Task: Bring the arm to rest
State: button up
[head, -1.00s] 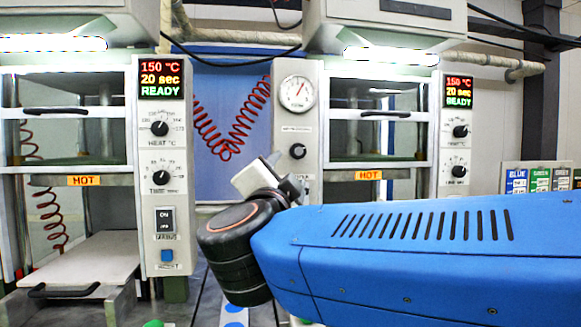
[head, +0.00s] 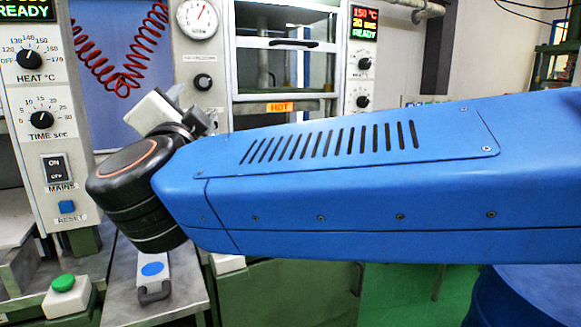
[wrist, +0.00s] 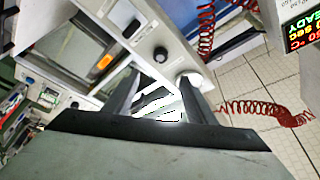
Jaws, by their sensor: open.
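My gripper (wrist: 158,88) shows in the wrist view with two dark fingers apart and nothing held between them. In the head view my gripper (head: 172,112) is mostly hidden behind my black wrist joint; only a pale block and a small grey part show. My blue arm lies nearly level across the head view, reaching left. The gripper is in front of the panel with the round gauge (head: 199,20), and appears clear of it.
A control panel (head: 45,130) with knobs stands at left. A press marked HOT (head: 280,107) is behind my arm. A green button box (head: 65,296) and a slab with a blue spot (head: 153,270) are low left. A blue drum (head: 525,298) stands at lower right.

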jog(key=w+d+f+n+g+y, duration=0.25)
jog(key=w+d+n+y, duration=0.35)
jog(key=d, duration=0.3)
jog(key=d+f+n+g+h, duration=0.3)
jog(key=d+f+n+g, duration=0.1)
jog(key=d+f, duration=0.85)
jog(key=s+d+f+m+g+h, duration=0.1)
jog(key=s+d+f+g+h, duration=0.1)
jog(key=s+d+f, duration=0.4)
jog(key=s+d+f+g+h, duration=0.3)
jog(key=s+d+f, duration=0.4)
jog(key=d+f, duration=0.5)
jog(key=s+d+f+m+g+h, duration=0.1)
jog(key=s+d+f+g+h, duration=0.2)
jog(key=s+d+f, duration=0.3)
jog(key=d+f, duration=0.3)
jog(key=d, duration=0.2)
jog(key=shift+s+d+f+m, duration=0.15)
jog(key=shift+s+d+m, duration=0.1)
jog(key=shift+d+m, duration=0.1)
